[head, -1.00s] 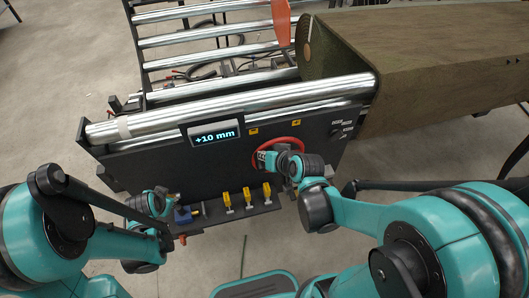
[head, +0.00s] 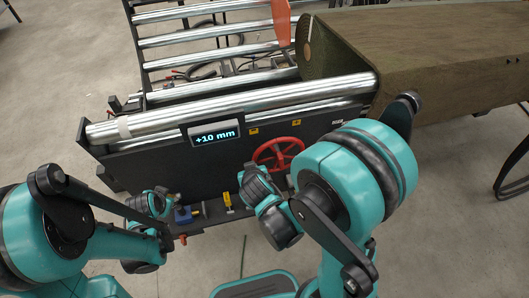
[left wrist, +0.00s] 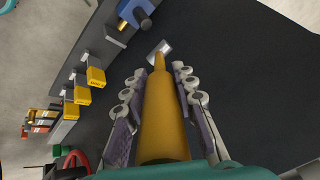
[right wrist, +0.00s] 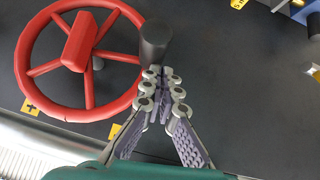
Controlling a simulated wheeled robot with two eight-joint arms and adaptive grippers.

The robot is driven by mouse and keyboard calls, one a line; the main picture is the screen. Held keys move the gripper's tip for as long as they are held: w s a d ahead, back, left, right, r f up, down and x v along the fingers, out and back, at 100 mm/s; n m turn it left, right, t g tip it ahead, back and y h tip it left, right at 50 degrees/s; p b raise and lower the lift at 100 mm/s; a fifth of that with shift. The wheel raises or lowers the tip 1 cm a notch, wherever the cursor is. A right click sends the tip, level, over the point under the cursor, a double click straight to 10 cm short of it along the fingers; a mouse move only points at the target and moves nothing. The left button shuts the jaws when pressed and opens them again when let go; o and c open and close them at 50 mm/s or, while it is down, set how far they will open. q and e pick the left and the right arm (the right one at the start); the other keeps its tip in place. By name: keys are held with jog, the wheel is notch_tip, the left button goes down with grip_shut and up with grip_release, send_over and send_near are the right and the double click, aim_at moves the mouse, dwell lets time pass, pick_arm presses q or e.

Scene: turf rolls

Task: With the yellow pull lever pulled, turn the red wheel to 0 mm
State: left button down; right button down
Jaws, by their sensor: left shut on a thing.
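The red wheel (head: 278,153) is on the front of the dark machine, and it fills the left of the right wrist view (right wrist: 84,50). A black knob (right wrist: 155,42) is at its rim. The display (head: 215,135) reads +10 mm. My left gripper (head: 165,198) is shut on the yellow pull lever (left wrist: 165,115), whose handle lies between its fingers in the left wrist view; the head view mostly hides it. My right gripper (right wrist: 160,75) has its fingertips together and nothing visible between them. Its tips appear close to the knob; I cannot tell whether they touch.
Several smaller yellow handles (left wrist: 96,77) and a blue block (left wrist: 132,12) are along the lower ledge. My right arm covers part of that ledge in the head view.

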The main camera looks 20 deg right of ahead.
jog(key=shift+a+f, duration=0.1)
jog(key=shift+f, duration=0.1)
dwell(0.5)
jog(key=s+a+r, duration=0.3)
jog(key=s+r, duration=0.4)
jog(key=r, duration=0.3)
jog(key=shift+a, duration=0.4)
jog(key=shift+r, duration=0.1)
jog(key=shift+s, duration=0.1)
jog(key=s, duration=0.4)
jog(key=shift+s, duration=0.4)
jog(key=shift+a, duration=0.2)
dwell(1.8)
